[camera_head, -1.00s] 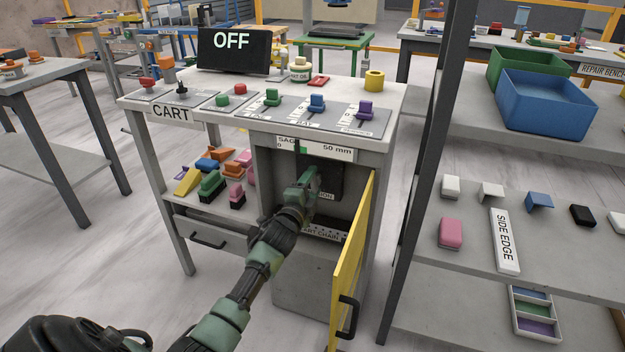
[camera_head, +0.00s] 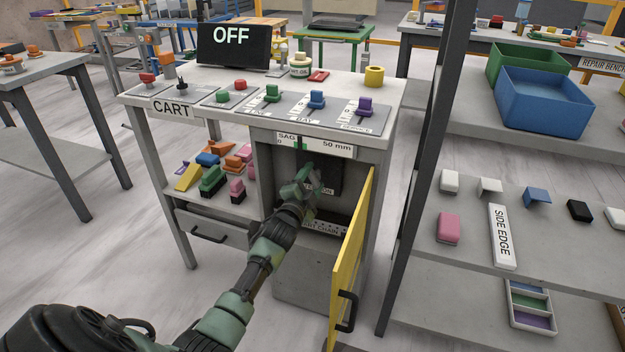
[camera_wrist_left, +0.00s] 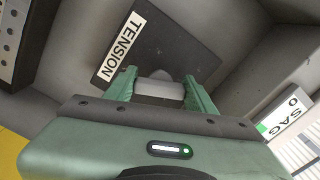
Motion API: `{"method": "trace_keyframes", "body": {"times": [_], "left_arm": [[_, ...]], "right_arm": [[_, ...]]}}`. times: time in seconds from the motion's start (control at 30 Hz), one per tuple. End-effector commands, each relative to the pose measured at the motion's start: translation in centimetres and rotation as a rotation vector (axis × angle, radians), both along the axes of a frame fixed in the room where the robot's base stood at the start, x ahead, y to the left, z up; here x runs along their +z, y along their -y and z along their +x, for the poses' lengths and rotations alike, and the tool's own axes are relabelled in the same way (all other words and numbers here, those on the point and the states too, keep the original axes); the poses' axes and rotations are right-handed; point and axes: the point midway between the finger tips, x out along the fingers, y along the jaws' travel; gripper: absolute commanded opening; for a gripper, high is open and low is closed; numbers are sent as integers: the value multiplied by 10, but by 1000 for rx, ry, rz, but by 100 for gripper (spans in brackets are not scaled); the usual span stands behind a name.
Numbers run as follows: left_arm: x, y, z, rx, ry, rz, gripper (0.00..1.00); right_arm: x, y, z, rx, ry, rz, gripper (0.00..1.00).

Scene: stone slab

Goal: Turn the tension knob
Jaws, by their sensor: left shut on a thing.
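The tension knob (camera_wrist_left: 158,89) is a pale grey piece on a dark plate (camera_wrist_left: 172,43) marked TENSION, inside the open compartment of the cart. My left gripper (camera_head: 306,180) reaches into this compartment and hides the knob in the head view. In the left wrist view its two green fingers (camera_wrist_left: 160,80) stand on either side of the knob, shut on it. The plate looks tilted in that view. The SAG gauge (camera_head: 316,145) above the opening has a green mark near its 0 end. My right gripper is not in view.
A yellow door (camera_head: 351,260) stands open at the right of the compartment, close to my left arm. A chain box (camera_head: 325,228) lies below the knob. Coloured blocks (camera_head: 211,180) fill the shelf at left. A dark screen (camera_head: 232,47) on the cart reads OFF.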

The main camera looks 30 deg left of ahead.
Motion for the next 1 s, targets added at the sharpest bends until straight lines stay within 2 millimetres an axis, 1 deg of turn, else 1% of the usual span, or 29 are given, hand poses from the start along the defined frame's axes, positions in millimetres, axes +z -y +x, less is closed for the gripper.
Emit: {"method": "trace_keyframes", "body": {"times": [0.07,0.1,0.13,0.17,0.43,0.57,0.7,0.9,1.0], "left_arm": [[-2,0,-1,0,-4,0,14],[-2,0,-1,0,-4,0,63],[-2,0,-1,0,-4,0,71],[-2,0,0,0,-4,0,76],[-1,0,0,0,-2,2,76],[-1,2,-7,0,-3,1,76],[0,8,-29,-1,-3,1,76],[-1,15,-61,0,-5,0,76],[-1,17,-71,0,-5,0,76]], "right_arm": [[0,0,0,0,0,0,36],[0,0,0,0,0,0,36],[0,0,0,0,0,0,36],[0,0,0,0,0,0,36],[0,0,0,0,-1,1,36],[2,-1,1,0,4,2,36],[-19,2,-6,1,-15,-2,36],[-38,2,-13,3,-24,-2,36],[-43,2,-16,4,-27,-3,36]]}}
